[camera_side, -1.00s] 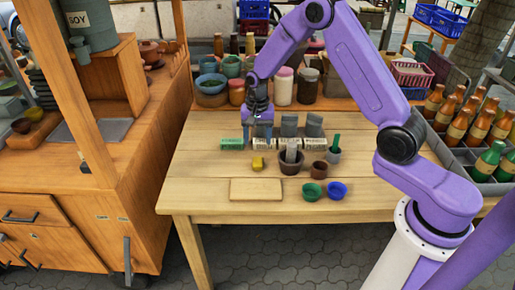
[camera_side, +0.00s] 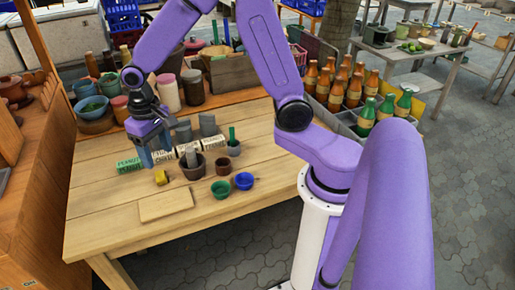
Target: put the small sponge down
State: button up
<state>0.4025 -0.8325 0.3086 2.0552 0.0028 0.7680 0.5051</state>
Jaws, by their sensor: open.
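A small yellow block (camera_side: 161,178), which looks like the small sponge, lies on the wooden table just left of the dark mortar (camera_side: 194,168). Nothing holds it. My gripper (camera_side: 150,152) is open and points down behind the yellow block, apart from it, by the green labelled box (camera_side: 129,165). The gripper partly hides the space between that box and the white labelled boxes. I cannot make out anything held between the fingers.
A grey pestle stands in the mortar. A brown cup (camera_side: 222,166), a green bowl (camera_side: 221,189) and a blue bowl (camera_side: 244,181) are to its right. A flat wooden board (camera_side: 166,204) lies in front. Jars and bowls line the back. The table's front right is clear.

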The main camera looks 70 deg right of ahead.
jog(key=s+d+r+n, duration=0.1)
jog(key=s+n, duration=0.5)
jog(key=s, duration=0.6)
jog(key=s+d+r+n, duration=0.2)
jog(key=s+r+n, duration=0.2)
jog(key=s, duration=0.9)
jog(key=n, duration=0.3)
jog(key=shift+s+r, duration=0.2)
jog(key=shift+o, duration=0.6)
